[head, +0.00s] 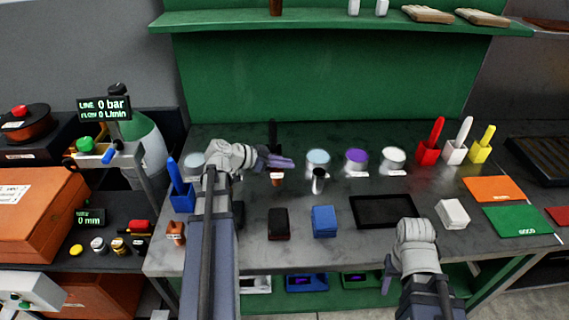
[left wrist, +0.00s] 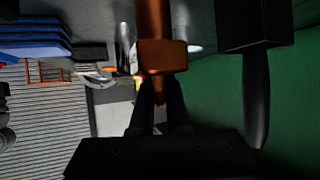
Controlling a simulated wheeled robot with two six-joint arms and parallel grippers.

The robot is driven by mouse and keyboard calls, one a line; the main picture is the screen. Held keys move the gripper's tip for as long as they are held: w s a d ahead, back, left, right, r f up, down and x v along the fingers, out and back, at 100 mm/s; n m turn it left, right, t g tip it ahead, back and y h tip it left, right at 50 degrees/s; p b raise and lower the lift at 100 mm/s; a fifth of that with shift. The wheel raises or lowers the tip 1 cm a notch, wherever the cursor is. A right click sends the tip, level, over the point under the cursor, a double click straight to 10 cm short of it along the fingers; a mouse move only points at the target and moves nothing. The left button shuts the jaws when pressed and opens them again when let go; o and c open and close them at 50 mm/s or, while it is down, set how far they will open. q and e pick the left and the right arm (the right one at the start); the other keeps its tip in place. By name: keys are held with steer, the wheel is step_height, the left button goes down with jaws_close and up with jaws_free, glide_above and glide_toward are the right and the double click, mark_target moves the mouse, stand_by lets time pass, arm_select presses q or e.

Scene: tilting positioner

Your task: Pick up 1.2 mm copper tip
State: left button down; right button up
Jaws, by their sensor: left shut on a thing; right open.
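My left gripper (head: 285,162) reaches in from the left over the back middle of the bench. In the left wrist view its fingers (left wrist: 159,90) are shut on a narrow copper-coloured piece, which I take to be the copper tip (left wrist: 160,95). The piece meets a wider copper-brown block (left wrist: 163,57); I cannot tell whether they are joined. In the head view a small copper-brown labelled item (head: 277,182) is just below the fingers. The tip's size marking is not readable. My right gripper (head: 416,232) is over the front right of the bench, its fingertips hidden, open.
A metal cup (head: 318,181) and lidded jars (head: 357,160) stand right of the left gripper. A black tray (head: 384,213), blue block (head: 324,221) and dark red-black box (head: 278,223) lie nearer. A blue holder (head: 183,199) stands left. A dark handled object (left wrist: 257,90) is close by.

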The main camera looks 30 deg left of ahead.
step_height(320, 180, up, 7)
steer(key=p, duration=0.5)
steer(key=shift+p, duration=0.4)
steer(key=shift+r, duration=0.1)
